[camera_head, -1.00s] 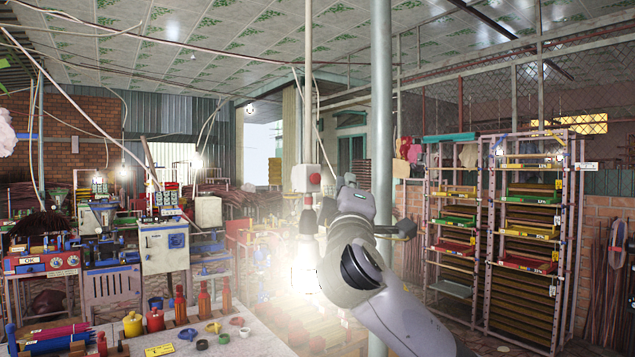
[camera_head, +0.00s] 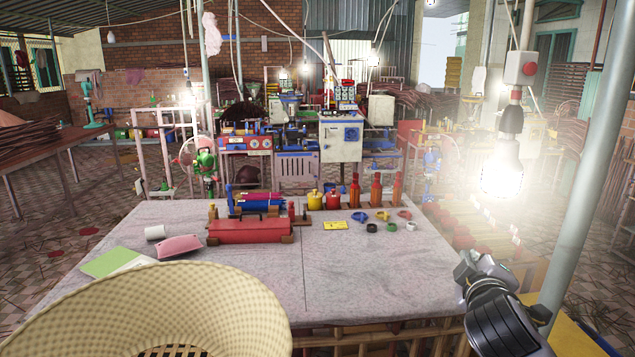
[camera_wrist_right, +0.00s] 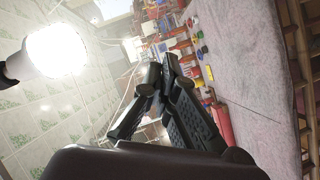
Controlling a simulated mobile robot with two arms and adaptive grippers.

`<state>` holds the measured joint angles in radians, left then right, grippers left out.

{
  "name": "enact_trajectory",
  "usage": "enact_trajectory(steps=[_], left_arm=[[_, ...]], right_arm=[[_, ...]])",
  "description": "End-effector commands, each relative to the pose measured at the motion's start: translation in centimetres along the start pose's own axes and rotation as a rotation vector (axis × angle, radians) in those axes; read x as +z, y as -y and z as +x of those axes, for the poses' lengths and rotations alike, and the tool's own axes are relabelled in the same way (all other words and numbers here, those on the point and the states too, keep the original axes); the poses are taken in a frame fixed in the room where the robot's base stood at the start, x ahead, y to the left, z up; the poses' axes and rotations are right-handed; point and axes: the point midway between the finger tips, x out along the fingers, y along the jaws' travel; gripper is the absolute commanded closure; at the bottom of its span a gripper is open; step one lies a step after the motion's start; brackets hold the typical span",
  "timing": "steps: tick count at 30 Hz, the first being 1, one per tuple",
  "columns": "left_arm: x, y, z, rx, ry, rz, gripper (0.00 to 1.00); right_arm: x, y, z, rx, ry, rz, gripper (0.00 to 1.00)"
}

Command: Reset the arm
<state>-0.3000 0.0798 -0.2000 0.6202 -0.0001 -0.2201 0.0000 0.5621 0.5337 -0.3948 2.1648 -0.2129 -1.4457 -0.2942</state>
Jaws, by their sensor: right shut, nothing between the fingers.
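My right gripper (camera_head: 478,268) is at the lower right of the head view, by the right edge of the grey work table (camera_head: 350,290) and below the glowing bulb (camera_head: 502,172). In the right wrist view its fingers (camera_wrist_right: 163,72) come together and hold nothing. The table top also shows at the right of that view, turned on its side. My left gripper is in neither view.
A woven hat (camera_head: 190,310) covers the lower left. On the table are a red box (camera_head: 250,231), red bottles (camera_head: 376,190), small rings (camera_head: 372,228) and a white cup (camera_head: 155,233). A pole (camera_head: 580,215) stands at the right. The table's front middle is clear.

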Motion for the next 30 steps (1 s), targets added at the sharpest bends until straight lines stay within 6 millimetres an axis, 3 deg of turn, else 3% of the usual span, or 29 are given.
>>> enact_trajectory(steps=[1,6,9,12,18,28,30], left_arm=[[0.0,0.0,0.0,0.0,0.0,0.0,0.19],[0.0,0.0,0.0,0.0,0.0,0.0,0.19],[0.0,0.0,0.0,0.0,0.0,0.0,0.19],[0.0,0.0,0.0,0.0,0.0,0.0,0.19],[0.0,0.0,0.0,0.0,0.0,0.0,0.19],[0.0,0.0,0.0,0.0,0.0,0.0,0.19],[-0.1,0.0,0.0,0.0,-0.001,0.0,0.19]], right_arm=[[1.7,4.2,-0.7,-0.091,0.026,0.036,1.0],[7.3,15.3,-4.8,-0.344,0.138,0.171,1.0],[10.8,20.9,-8.5,-0.482,0.231,0.258,1.0],[14.1,25.3,-12.6,-0.596,0.332,0.341,1.0],[18.4,30.0,-19.2,-0.733,0.498,0.453,1.0],[23.0,33.7,-28.0,-0.855,0.727,0.58,1.0],[23.6,35.4,-26.5,-0.854,0.724,0.57,1.0]])
